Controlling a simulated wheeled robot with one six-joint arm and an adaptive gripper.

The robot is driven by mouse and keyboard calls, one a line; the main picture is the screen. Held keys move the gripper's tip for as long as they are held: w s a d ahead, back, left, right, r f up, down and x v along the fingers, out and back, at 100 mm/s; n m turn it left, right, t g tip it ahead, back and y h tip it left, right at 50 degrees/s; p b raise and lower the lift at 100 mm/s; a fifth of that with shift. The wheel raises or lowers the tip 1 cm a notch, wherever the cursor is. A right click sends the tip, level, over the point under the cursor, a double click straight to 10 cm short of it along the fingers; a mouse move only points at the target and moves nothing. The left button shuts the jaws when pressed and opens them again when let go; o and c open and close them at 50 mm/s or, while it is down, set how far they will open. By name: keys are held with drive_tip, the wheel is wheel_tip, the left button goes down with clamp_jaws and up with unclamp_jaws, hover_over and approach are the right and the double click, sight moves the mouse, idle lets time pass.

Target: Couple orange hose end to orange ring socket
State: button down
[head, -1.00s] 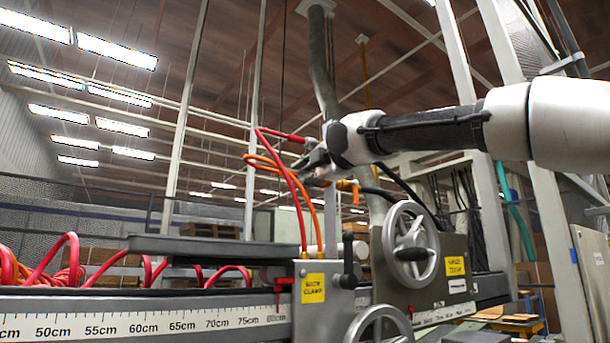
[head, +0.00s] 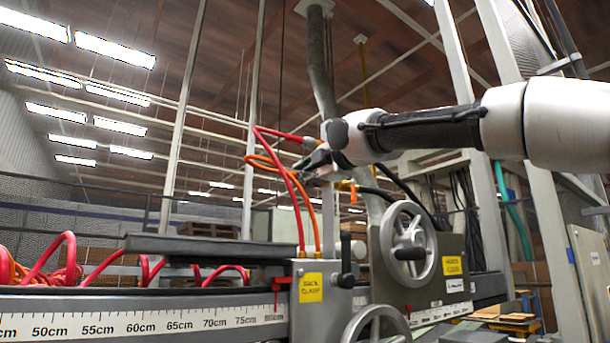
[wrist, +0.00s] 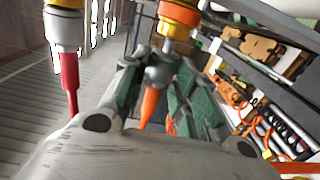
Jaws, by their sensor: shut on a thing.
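My gripper (wrist: 158,78) has green-padded fingers closed around the grey metal end of the orange hose (wrist: 150,104). That metal hose end (wrist: 160,68) points up in the wrist view toward the orange ring socket (wrist: 179,14), which sits at the top edge. The two look lined up and very close; I cannot tell whether they are seated. In the head view my gripper (head: 318,162) is beside the machine's upper fittings, and the orange hose (head: 262,160) loops left and down from it.
A red hose (wrist: 69,80) hangs from a yellow-ringed socket (wrist: 64,5) left of my gripper; it also shows in the head view (head: 283,172). A handwheel (head: 408,245), a clamp block (head: 318,325) and a ruled rail (head: 150,326) lie below.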

drive_tip(key=c, duration=1.8)
unclamp_jaws()
drive_tip(key=shift+c, duration=1.1)
drive_tip(key=shift+w+d, duration=0.5)
drive_tip(key=shift+d, duration=0.15)
drive_tip(key=o, duration=1)
drive_tip(key=shift+c, duration=1.1)
